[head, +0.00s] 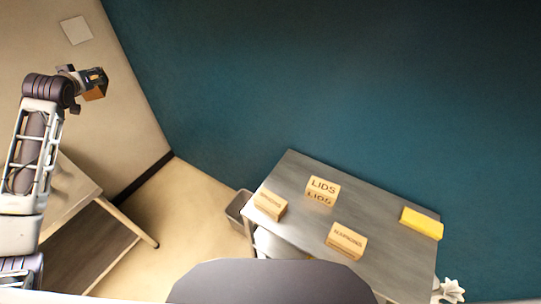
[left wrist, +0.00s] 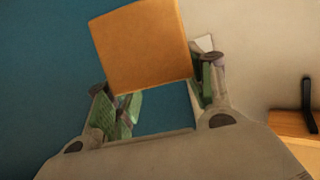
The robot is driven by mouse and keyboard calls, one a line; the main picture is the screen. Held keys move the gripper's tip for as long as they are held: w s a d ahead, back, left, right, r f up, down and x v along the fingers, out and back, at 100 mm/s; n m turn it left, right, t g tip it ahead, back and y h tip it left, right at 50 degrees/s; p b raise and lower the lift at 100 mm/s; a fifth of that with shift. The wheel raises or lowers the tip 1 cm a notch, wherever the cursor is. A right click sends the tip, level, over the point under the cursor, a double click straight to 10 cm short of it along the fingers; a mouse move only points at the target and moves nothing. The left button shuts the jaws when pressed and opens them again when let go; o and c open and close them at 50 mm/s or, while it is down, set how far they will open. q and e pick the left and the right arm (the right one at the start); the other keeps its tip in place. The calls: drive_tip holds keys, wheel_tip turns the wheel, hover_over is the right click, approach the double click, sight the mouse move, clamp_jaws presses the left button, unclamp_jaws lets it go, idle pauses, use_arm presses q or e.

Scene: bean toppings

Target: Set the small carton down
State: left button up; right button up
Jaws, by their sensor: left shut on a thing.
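The small carton (head: 95,92) is a plain brown box, held high in the air at the upper left of the head view. My left gripper (head: 92,78) is shut on it. In the left wrist view the carton (left wrist: 140,45) appears as an orange-brown square at the tips of the green-padded fingers of the left gripper (left wrist: 160,95), slightly tilted. My right gripper is not in view.
A grey table (head: 300,170) at lower right bears a LIDS box (head: 322,190), two other labelled boxes (head: 270,204) (head: 346,241) and a yellow block (head: 421,223). A bin (head: 238,208) stands at its left. A wooden shelf unit (head: 95,245) is at lower left.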

use_arm(q)
drive_tip(key=s+d+f+m+h, duration=0.55)
drive_tip(key=s+d+f, duration=0.35)
drive_tip(key=d+f, duration=0.4)
drive_tip(key=s+d+f+m+h, duration=0.55)
drive_tip(key=s+d+f, duration=0.25)
drive_tip(key=d+f, duration=0.6)
drive_tip(key=s+d+f+n+t+y, duration=0.1)
drive_tip(key=d+n+y, duration=0.4)
drive_tip(key=d, duration=0.5)
drive_tip(key=shift+n+y, duration=0.4)
drive_tip(key=shift+n, duration=0.4)
idle(0.4)
drive_tip(key=shift+d+f, duration=0.15)
drive_tip(key=shift+f+b, duration=1.55)
drive_tip(key=shift+b, duration=0.1)
drive_tip(key=shift+f+b, duration=0.4)
drive_tip(key=shift+b, duration=0.05)
